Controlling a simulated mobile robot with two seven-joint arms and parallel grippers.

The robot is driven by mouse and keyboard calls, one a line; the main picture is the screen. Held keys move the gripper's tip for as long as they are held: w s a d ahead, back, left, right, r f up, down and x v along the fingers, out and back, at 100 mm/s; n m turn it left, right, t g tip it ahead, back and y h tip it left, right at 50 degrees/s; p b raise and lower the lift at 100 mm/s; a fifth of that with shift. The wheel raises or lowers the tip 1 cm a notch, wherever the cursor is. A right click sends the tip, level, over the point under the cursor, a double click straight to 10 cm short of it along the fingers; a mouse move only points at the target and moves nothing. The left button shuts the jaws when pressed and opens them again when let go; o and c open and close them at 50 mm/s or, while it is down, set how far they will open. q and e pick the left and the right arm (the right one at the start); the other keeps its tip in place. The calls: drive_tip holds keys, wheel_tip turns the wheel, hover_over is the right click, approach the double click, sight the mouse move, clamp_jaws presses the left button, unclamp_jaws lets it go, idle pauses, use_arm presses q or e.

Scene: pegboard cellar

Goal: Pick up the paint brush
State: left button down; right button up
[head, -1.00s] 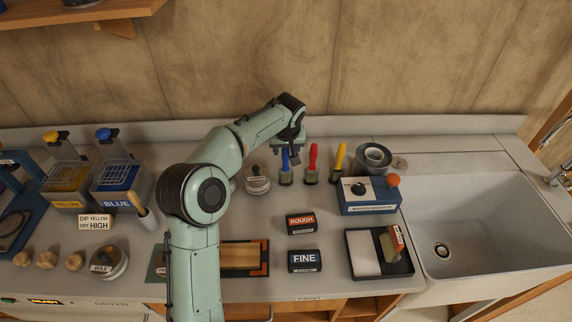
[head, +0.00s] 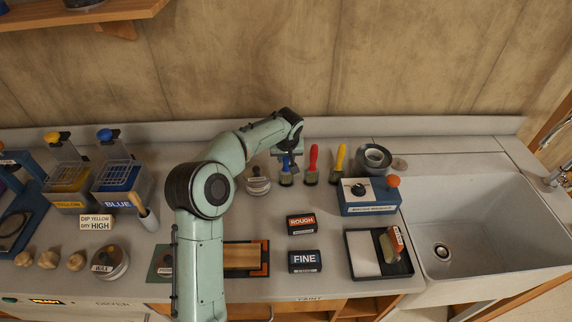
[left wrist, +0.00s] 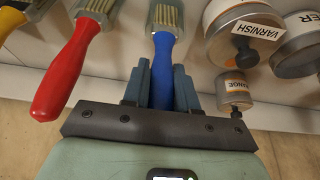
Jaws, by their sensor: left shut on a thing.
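The blue-handled paint brush (head: 286,180) stands at the back of the counter, its handle top hidden by my gripper in the head view. My left gripper (head: 288,161) is over it, shut on the blue handle. In the left wrist view the blue handle (left wrist: 163,58) lies between the two fingers (left wrist: 161,88). A red-handled brush (head: 312,165) and a yellow-handled brush (head: 338,165) stand beside it on the right. My right gripper is not in view.
A tin labelled VARNISH (left wrist: 243,30) is close to the blue brush, with a small jar (left wrist: 234,90) by it. ROUGH (head: 301,223) and FINE (head: 304,261) blocks lie in front. A blue box (head: 368,208) and a sink (head: 480,225) are to the right.

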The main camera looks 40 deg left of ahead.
use_arm(q)
wheel_tip(320, 180, up, 13)
drive_tip(key=shift+w+f+p, duration=0.1)
drive_tip(key=shift+w+p, duration=0.05)
drive_tip(key=shift+p, duration=0.8)
wheel_tip(320, 180, up, 7)
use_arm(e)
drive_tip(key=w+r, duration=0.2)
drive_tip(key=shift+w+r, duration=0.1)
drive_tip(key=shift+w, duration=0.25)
use_arm(q)
drive_tip(key=c, duration=1.6)
unclamp_jaws()
clamp_jaws()
drive_tip(key=shift+s+a, duration=0.15)
drive_tip(key=shift+s, duration=0.05)
